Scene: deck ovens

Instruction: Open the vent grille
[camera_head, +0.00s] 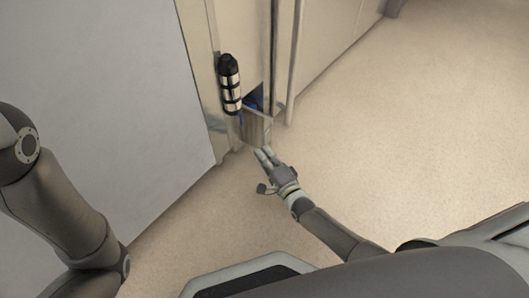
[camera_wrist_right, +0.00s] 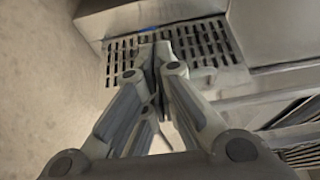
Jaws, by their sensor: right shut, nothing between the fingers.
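The vent grille (camera_head: 257,130) is a small metal panel low on the cabinet front. It appears tilted outward, with a dark opening and something blue above and behind it. In the right wrist view the grille (camera_wrist_right: 208,40) shows rows of dark slots. My right gripper (camera_head: 264,154) is shut and empty, with its fingertips at the lower edge of the grille in the head view. In the right wrist view the shut fingertips (camera_wrist_right: 155,50) overlap the slotted panel. I cannot tell whether they touch it. My left arm shows at the left, but its gripper is out of view.
A large grey panel (camera_head: 110,90) fills the left side. A vertical metal bar (camera_head: 294,60) stands right of the opening. The beige floor (camera_head: 420,130) is clear to the right.

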